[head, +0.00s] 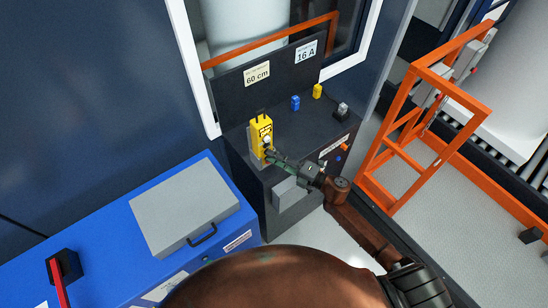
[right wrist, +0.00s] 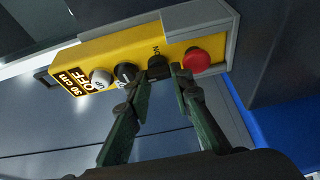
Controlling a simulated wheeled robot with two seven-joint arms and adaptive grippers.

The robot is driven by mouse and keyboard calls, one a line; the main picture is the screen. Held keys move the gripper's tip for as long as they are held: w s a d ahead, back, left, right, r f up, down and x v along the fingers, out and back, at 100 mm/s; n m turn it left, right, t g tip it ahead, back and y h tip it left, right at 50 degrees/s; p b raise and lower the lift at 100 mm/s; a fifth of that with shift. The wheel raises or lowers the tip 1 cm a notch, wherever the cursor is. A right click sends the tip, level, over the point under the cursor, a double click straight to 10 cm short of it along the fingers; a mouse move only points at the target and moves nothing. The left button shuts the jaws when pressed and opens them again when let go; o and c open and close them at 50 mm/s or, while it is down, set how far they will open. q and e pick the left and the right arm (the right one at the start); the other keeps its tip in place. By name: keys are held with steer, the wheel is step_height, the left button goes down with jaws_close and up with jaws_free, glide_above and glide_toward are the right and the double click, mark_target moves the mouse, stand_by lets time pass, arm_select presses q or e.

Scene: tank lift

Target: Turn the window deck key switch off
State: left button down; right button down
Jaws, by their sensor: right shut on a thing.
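The yellow control box (head: 262,138) stands upright on the dark desk below the window. In the right wrist view the box (right wrist: 140,50) shows upside down. It has a dark label or display (right wrist: 82,80) reading OFF and 30 cm, a white knob (right wrist: 100,79), a black knob (right wrist: 125,72), a black switch (right wrist: 159,66) beside ON lettering, and a red button (right wrist: 196,61). My right gripper (right wrist: 157,76) has its fingertips on either side of the black switch and is shut on it. It also shows at the box in the head view (head: 270,154). My left gripper is out of view.
The dark desk (head: 315,118) also holds a blue item (head: 295,102), a yellow item (head: 317,91) and a grey-black device (head: 342,110). Signs read 60 cm (head: 257,74) and 16 A (head: 306,51). A blue cabinet (head: 110,260) stands left, an orange railing (head: 400,88) right.

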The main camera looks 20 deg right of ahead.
steer(key=c, duration=1.7)
jaws_free()
steer(key=v, duration=0.8)
steer(key=shift+w+d, duration=0.1)
